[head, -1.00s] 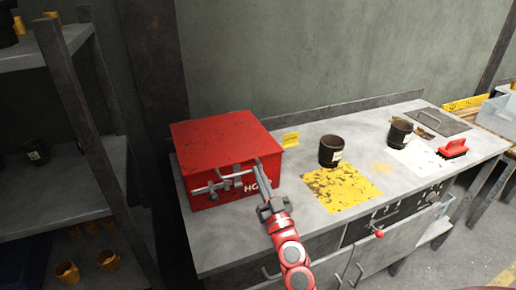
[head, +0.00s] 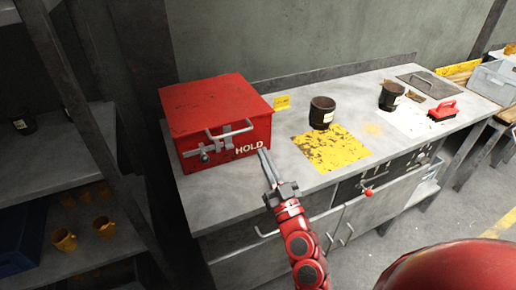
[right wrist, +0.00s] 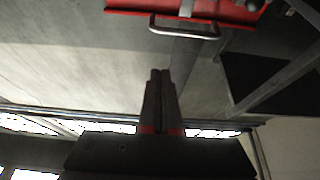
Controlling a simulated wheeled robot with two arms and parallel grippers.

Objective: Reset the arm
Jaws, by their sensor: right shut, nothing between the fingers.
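My right gripper (head: 264,162) is shut and empty in the head view. Its fingertips are in front of the lower right part of the red box marked HOLD (head: 218,120), apart from the box's handle. In the right wrist view the closed fingers (right wrist: 160,76) point toward the box's grey handle (right wrist: 184,30), with a gap between them. The red box sits on the left end of the grey workbench (head: 225,178), with its lid down and a grey latch (head: 215,145) on its front. My left gripper is not in view.
A dark cup (head: 322,112) stands behind the yellow worn patch (head: 332,150). Another dark cup (head: 391,97) and a red-handled brush (head: 443,110) are further right. A shelf (head: 80,150) with yellow cups stands at left. A red knob (head: 368,192) sticks out of the bench front.

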